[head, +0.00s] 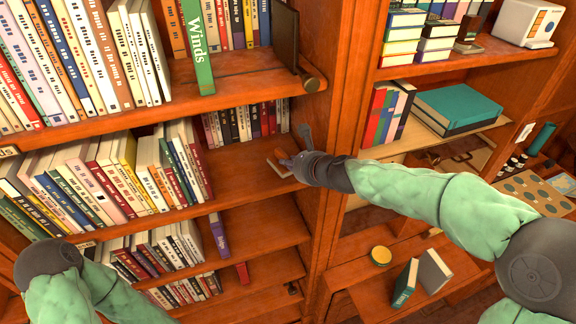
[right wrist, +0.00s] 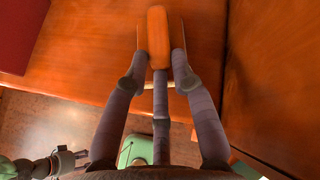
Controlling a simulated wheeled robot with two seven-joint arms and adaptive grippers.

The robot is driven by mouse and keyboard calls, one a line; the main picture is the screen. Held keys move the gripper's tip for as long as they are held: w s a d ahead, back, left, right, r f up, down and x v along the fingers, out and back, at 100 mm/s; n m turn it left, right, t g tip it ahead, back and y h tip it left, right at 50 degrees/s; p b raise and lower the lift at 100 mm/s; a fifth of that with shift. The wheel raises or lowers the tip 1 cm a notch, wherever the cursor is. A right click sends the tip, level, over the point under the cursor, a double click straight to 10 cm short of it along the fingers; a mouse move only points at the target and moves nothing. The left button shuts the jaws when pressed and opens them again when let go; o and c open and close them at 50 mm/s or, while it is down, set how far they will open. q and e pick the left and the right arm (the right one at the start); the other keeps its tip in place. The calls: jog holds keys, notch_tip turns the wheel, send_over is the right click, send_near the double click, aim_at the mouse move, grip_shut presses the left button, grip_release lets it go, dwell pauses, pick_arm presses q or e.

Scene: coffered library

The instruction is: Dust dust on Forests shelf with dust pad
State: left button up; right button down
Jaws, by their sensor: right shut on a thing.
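My right gripper (head: 284,163) is shut on the dust pad, a tan pad with an orange handle (right wrist: 157,38). In the head view the pad (head: 279,168) is at the bare right part of the middle bookcase shelf (head: 240,176), beside the upright panel. In the right wrist view it is over the orange-brown wood, and I cannot tell whether it touches. I cannot make out any dust, and no label reading Forests is legible. My left gripper (right wrist: 68,160) shows small at the lower left of the right wrist view, its fingers apart and empty.
Rows of books (head: 130,175) fill the shelf's left part, and darker books (head: 245,122) stand at its back. A green Winds book (head: 197,50) and a dark bookend (head: 285,40) are on the shelf above. The upright panel (head: 330,110) bounds the right side.

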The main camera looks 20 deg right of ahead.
aim_at(278, 181)
jog(key=shift+f, duration=0.1)
jog(key=shift+s+a+f, duration=0.1)
jog(key=shift+a, duration=0.8)
jog(key=shift+s+a+f, duration=0.1)
jog(key=shift+a, duration=0.8)
jog(key=shift+a+f, duration=0.15)
jog(key=shift+a, duration=0.1)
jog(key=shift+p, duration=0.3)
jog(key=shift+w+r+p, duration=0.1)
jog(key=shift+r+p, duration=1.1)
jog(key=shift+r, duration=0.2)
